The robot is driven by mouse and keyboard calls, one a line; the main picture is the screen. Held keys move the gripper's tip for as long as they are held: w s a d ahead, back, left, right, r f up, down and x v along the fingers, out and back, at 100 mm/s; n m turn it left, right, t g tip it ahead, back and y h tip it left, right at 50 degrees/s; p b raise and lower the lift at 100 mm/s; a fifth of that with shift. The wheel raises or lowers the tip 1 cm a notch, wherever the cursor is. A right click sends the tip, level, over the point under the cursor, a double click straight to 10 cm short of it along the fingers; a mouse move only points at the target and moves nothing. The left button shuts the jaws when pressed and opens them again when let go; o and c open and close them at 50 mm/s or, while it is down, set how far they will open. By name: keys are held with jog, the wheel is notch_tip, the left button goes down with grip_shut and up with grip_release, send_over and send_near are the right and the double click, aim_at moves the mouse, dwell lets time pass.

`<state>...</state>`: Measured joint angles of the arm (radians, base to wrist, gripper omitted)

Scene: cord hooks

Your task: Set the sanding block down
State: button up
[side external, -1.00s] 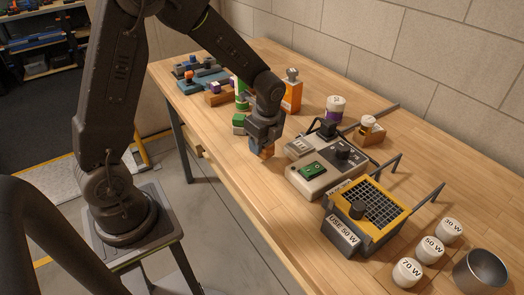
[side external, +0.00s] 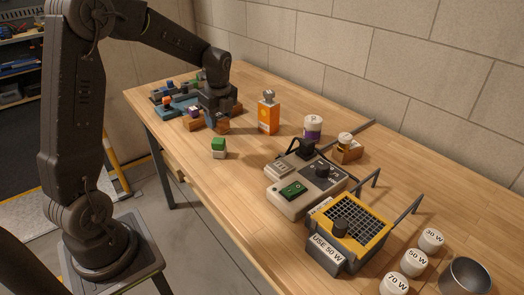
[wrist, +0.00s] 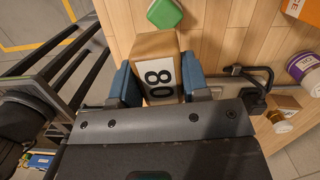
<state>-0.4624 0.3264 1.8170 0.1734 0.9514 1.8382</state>
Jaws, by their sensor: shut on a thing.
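The sanding block (wrist: 157,72) is a brown wooden block with a white "80" label. In the wrist view it sits between the two blue fingers of my gripper (wrist: 158,84), which is shut on it. In the side view my gripper (side external: 221,116) is over the far left part of the wooden bench (side external: 225,185), and the block (side external: 223,126) shows low under it. I cannot tell whether the block touches the bench top.
An orange container (side external: 268,113) stands right. A grey control unit (side external: 305,185) is nearer; bench left of it is clear.

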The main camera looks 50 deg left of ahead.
jog(key=w+a+m, duration=0.1)
jog(key=w+a, duration=0.2)
jog(key=w, duration=0.3)
send_over(268, 150)
jog(key=f, duration=0.7)
jog(key=shift+s+d+f, duration=0.1)
jog(key=shift+d+f, duration=0.15)
jog(key=shift+d, duration=0.1)
jog(key=shift+f, duration=1.95)
jog(key=shift+f, duration=0.2)
jog(key=o, duration=1)
